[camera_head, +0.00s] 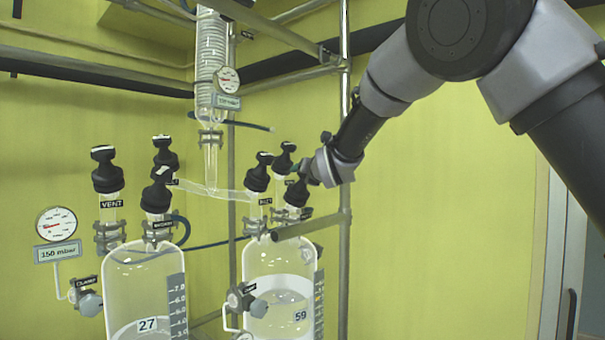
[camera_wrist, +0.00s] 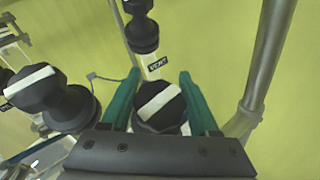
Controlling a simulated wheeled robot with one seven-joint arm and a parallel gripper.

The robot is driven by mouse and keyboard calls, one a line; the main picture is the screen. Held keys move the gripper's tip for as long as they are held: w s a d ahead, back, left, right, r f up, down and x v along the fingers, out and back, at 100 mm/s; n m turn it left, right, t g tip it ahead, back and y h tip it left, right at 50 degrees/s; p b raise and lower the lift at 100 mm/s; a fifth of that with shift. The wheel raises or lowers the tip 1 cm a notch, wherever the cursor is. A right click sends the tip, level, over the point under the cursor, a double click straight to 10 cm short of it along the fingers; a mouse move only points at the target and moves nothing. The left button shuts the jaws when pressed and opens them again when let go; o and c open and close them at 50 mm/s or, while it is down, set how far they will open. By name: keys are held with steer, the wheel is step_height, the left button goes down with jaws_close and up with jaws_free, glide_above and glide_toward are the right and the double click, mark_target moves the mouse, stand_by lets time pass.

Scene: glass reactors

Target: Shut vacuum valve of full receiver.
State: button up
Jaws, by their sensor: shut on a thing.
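The right receiver (camera_head: 262,268), tagged 59, holds liquid to a higher level than the left receiver (camera_head: 125,268), tagged 27. Several black-knobbed valves stand on each receiver's top. My gripper (camera_head: 308,178) is at the front right valve knob (camera_head: 297,193) of the right receiver. In the wrist view my gripper's green fingers (camera_wrist: 158,76) lie on either side of this black knob (camera_wrist: 158,112), shut on it. The knob's white bar runs diagonally. Its label is hidden. The VENT valve (camera_wrist: 143,35) stands just beyond, and another knob (camera_wrist: 50,100) is at the left.
A glass condenser (camera_head: 211,65) with a gauge (camera_head: 227,80) hangs above. Metal frame tubes (camera_head: 345,120) stand close behind the right receiver, and one tube (camera_wrist: 268,55) rises right of the fingers. Another gauge (camera_head: 56,224) is at the far left. Open space lies at the right.

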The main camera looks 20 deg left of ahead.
steer(key=m+h, duration=0.4)
steer(key=shift+w+d+f+m+t+h, duration=0.1)
steer(key=shift+d+f+m+t+h, duration=0.05)
steer(key=shift+d+m+t+h, duration=0.2)
steer(key=m+h, duration=0.2)
steer(key=d+m+g+h, duration=0.1)
steer(key=m+h, duration=0.1)
steer(key=m, duration=0.1)
steer(key=shift+w+f+h, duration=0.1)
steer(key=shift+h, duration=0.25)
steer(key=shift+s+d+f+m+g+h, duration=0.15)
steer(key=shift+d+f+m+g+h, duration=0.1)
steer(key=shift+m+g+h, duration=0.9)
steer(key=shift+s+d+f+m+g+h, duration=0.2)
steer(key=shift+m+g+h, duration=0.7)
steer(key=shift+m, duration=0.5)
steer(key=shift+s+d+f+m+g+h, duration=0.15)
steer(key=shift+d+f+m+g+h, duration=0.1)
steer(key=shift+m+g+h, duration=0.8)
steer(key=shift+s+m+g, duration=0.1)
steer(key=shift+m+g, duration=0.15)
steer(key=shift+m, duration=0.1)
steer(key=o, duration=1.4)
steer(key=shift+f, duration=0.1)
